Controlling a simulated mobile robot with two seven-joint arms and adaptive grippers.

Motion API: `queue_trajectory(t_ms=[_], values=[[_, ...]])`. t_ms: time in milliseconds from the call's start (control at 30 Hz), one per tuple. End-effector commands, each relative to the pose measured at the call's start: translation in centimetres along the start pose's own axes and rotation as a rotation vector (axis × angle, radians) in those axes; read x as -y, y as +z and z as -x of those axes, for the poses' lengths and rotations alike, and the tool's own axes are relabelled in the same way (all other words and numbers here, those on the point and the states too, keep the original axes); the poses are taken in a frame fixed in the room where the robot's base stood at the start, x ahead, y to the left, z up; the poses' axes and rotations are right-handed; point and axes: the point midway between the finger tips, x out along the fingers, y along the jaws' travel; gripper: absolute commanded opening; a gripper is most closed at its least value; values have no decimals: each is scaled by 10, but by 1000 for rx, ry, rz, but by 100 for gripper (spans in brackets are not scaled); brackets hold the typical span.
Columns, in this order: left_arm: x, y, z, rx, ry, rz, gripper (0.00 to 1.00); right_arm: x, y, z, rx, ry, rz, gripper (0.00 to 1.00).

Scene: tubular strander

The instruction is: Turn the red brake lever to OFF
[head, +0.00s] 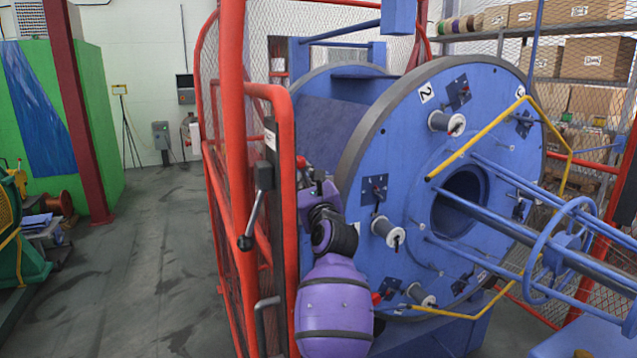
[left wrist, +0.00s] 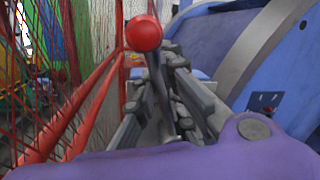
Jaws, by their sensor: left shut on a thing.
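The red brake lever shows in the left wrist view as a red ball knob (left wrist: 143,32) on a dark metal rod. In the head view its red knob (head: 301,161) shows just above my left gripper (head: 318,188), beside the red guard frame. In the left wrist view my left gripper (left wrist: 168,85) is shut on the rod below the knob, with grey fingers on either side. The lever's base and any OFF marking are hidden. My right gripper is in neither view.
The large blue drum (head: 400,135) with bobbins stands right of the lever. Red guard posts (head: 283,180) with mesh stand close on the left, with a black-knobbed handle (head: 254,215). A yellow bar (head: 480,140) crosses the drum face. The grey floor (head: 135,270) at left is clear.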

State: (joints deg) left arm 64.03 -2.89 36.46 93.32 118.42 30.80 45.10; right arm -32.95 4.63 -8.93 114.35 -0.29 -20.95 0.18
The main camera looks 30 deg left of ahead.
Motion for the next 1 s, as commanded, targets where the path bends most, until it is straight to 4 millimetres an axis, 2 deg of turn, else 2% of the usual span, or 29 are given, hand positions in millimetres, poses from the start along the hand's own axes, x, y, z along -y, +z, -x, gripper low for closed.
queue_trajectory(t_ms=[300, 867, 900, 1000], values=[[-5, 3, 3, 31, 0, 134, 0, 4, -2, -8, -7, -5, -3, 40], [-10, 4, 3, 37, 7, 162, 0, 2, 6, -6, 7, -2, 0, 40], [-10, 5, 3, 38, 7, 162, 12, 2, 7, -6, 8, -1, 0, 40], [-10, 5, 3, 38, 8, 160, 25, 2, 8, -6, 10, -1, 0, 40]])
